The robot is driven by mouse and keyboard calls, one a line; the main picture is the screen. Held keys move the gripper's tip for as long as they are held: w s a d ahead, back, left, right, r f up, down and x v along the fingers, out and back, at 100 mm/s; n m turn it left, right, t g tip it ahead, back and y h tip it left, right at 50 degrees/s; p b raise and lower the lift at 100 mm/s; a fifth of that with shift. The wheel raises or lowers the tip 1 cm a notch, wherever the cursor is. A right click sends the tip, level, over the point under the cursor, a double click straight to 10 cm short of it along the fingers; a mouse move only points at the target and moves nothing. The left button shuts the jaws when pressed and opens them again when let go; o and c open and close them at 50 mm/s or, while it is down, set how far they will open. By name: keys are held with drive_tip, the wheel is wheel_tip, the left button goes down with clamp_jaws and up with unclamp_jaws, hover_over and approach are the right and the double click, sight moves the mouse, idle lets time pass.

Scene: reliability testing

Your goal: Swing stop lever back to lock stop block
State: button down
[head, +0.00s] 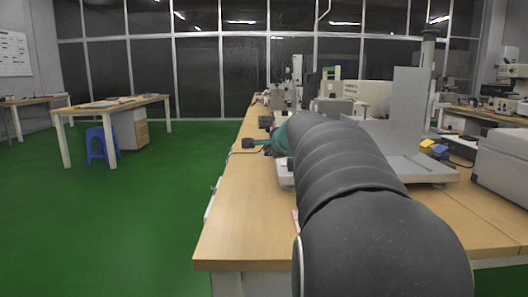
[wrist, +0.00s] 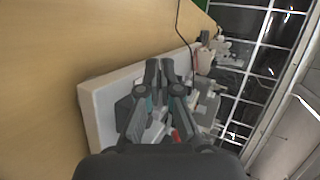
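My gripper (wrist: 160,68) shows in the middle of the wrist view, over a white machine base (wrist: 97,108). Its two dark fingers lie close together, nearly parallel, and nothing is clearly seen between the tips. A small red part (wrist: 175,136) shows behind the finger linkage, near grey metal pieces. I cannot make out the stop lever or the stop block for sure; the gripper covers much of the machine. In the head view my own arm reaches forward over the table and hides most of this machine.
The wooden table (head: 240,215) has a bare strip along its left side. A tall grey instrument (head: 405,110) and a light box (head: 505,160) stand right of my arm. A cable (wrist: 178,22) runs on the table. Green floor (head: 130,220) is open at left.

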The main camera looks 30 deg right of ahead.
drive_tip(key=shift+f, duration=0.1)
drive_tip(key=s+a+r+p, duration=0.2)
drive_tip(key=s+a+r, duration=0.4)
drive_tip(key=s+a, duration=0.2)
drive_tip(key=shift+s+a, duration=0.25)
drive_tip(key=shift+s, duration=0.45)
drive_tip(key=shift+r, duration=0.1)
